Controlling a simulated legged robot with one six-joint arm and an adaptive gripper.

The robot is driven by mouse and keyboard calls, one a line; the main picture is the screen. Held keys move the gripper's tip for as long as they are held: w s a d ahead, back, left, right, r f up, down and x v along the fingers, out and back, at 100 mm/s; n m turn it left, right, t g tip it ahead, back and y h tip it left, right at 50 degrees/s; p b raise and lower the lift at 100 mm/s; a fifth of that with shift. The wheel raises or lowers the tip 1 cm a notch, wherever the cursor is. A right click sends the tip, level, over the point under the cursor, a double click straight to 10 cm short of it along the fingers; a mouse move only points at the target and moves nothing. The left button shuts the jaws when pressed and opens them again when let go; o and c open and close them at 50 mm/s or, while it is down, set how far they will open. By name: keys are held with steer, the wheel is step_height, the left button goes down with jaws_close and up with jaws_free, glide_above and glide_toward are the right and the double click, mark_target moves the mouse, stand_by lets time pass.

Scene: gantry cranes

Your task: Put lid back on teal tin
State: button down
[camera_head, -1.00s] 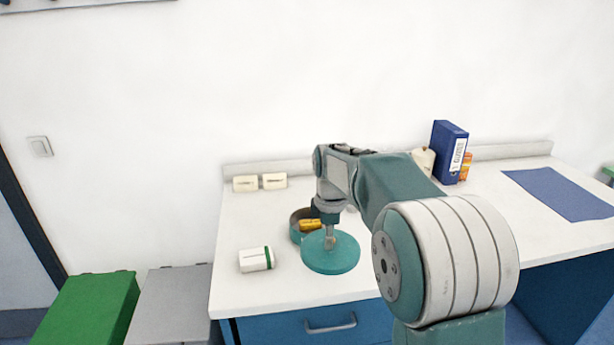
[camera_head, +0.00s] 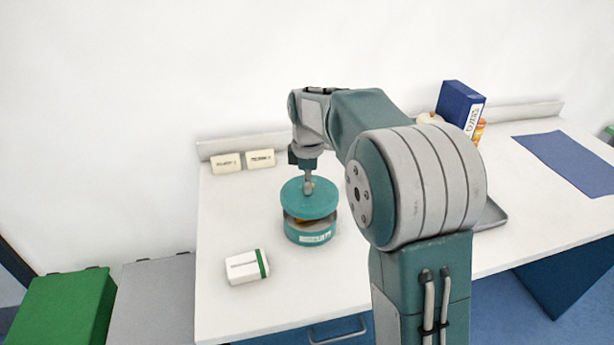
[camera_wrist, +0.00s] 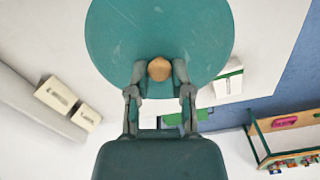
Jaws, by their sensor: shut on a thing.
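The teal tin (camera_head: 310,238) stands upright on the white counter, with a pale label on its front. Its round teal lid (camera_head: 294,204) is held just above the tin, with a dark gap between them where a bit of yellow shows. My gripper (camera_head: 308,186) is shut on the lid's knob from above. In the wrist view both fingers of my gripper (camera_wrist: 160,78) close on the tan knob (camera_wrist: 159,68), and the lid (camera_wrist: 160,28) hides the tin below.
A white box with a green stripe (camera_head: 245,267) lies left of the tin on the counter (camera_head: 290,300). Two cream blocks (camera_head: 260,158) stand by the back wall. A blue binder (camera_head: 458,107) and a blue mat (camera_head: 567,160) are at the right.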

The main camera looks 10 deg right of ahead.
steer(key=shift+a+f, duration=0.1)
steer(key=shift+f, duration=0.75)
step_height(320, 180, down, 2)
steer(key=shift+f, duration=0.9)
steer(key=shift+f, duration=0.1)
stand_by(1.1)
steer(key=shift+c, duration=2.2)
jaws_free()
steer(key=o, duration=0.4)
steer(key=shift+o, duration=0.2)
